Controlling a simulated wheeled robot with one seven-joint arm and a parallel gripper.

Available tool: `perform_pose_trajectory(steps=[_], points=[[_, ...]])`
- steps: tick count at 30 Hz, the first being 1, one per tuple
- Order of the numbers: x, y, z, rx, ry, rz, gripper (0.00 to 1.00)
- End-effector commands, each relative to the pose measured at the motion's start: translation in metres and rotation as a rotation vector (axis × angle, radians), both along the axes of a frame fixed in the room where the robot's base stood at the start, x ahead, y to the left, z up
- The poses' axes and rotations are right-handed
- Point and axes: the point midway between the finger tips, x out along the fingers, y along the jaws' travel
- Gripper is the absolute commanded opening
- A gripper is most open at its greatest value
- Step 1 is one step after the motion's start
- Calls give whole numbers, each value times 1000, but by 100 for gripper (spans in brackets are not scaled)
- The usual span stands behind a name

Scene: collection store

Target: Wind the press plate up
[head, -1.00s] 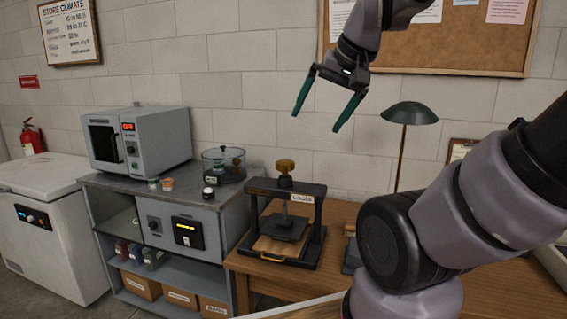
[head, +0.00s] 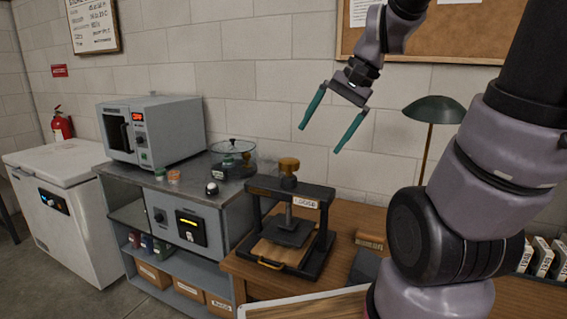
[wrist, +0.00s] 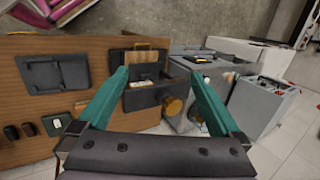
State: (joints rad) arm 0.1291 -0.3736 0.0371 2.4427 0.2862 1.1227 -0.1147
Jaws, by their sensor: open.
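The press (head: 327,222) is a black frame on the wooden table, with a label on its top bar. A brass-coloured knob (head: 289,166) tops its upright screw. The dark press plate (head: 287,233) hangs on the screw inside the frame, low over a wooden board (head: 271,255); I cannot tell whether they touch. My gripper (head: 320,139) is open and empty, with green fingers pointing down, above and slightly right of the knob. In the wrist view my gripper (wrist: 146,70) shows the press (wrist: 145,96) between its fingers and the knob (wrist: 172,105) near the right finger.
A grey cabinet (head: 200,205) left of the table carries an oven (head: 152,130), a glass-covered dish (head: 233,158) and small jars. A green lamp (head: 433,110) stands behind, right of the press. A dark object (head: 364,268) lies close right of the press. Air above the knob is clear.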

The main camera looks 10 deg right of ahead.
Motion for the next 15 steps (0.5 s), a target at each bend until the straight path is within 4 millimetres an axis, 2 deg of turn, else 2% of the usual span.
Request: perform_pose_trajectory(steps=[8, 15], points=[[29, 18, -31, 243, 233, -101, 100], [83, 29, -65, 611, 477, -283, 100]])
